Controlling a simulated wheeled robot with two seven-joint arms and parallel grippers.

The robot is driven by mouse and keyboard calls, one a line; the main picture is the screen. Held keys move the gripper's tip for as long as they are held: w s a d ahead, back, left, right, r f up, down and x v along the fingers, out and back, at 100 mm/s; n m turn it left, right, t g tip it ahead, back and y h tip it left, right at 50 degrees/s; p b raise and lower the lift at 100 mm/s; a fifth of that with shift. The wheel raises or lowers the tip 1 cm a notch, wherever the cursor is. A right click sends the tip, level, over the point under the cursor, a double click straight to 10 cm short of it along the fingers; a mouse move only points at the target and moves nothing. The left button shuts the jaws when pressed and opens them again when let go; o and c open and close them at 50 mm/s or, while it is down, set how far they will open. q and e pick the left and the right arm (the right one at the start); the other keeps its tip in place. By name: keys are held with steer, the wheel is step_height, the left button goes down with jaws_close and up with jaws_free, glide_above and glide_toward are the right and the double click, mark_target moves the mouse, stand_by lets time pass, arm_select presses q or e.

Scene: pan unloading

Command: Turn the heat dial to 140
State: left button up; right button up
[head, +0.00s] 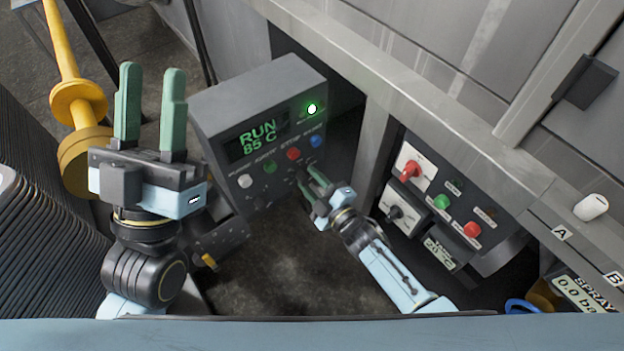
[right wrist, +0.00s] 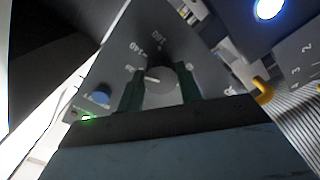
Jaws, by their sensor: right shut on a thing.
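The heat dial (right wrist: 160,76) is a dark round knob on a grey panel, seen in the right wrist view between my right gripper's two green fingers. A short white mark shows on the left of the knob. Printed numbers ring it, with one like 140 at upper left; I cannot read the set value. In the head view my right gripper (head: 318,184) reaches the lower front of the grey control box (head: 262,82) and hides the dial. The display (head: 258,138) reads RUN 85 C. My left gripper (head: 150,105) is open and empty, fingers pointing up, left of the box.
The box has white, green, red and blue buttons (head: 293,154) above my right gripper and a lit green lamp (head: 312,109). Another panel with red and black switches (head: 411,170) stands to the right. A yellow post (head: 62,45) stands behind my left gripper.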

steer(key=shift+m, duration=1.2)
arm_select(q)
steer(key=shift+w+d+f+g, duration=0.1)
steer(key=shift+w+g, duration=0.25)
steer(key=shift+g, duration=0.05)
arm_select(e)
steer(key=shift+s+f+m, duration=0.1)
steer(key=shift+m, duration=0.9)
arm_select(q)
steer(key=shift+f, duration=0.1)
arm_select(e)
steer(key=o, duration=1)
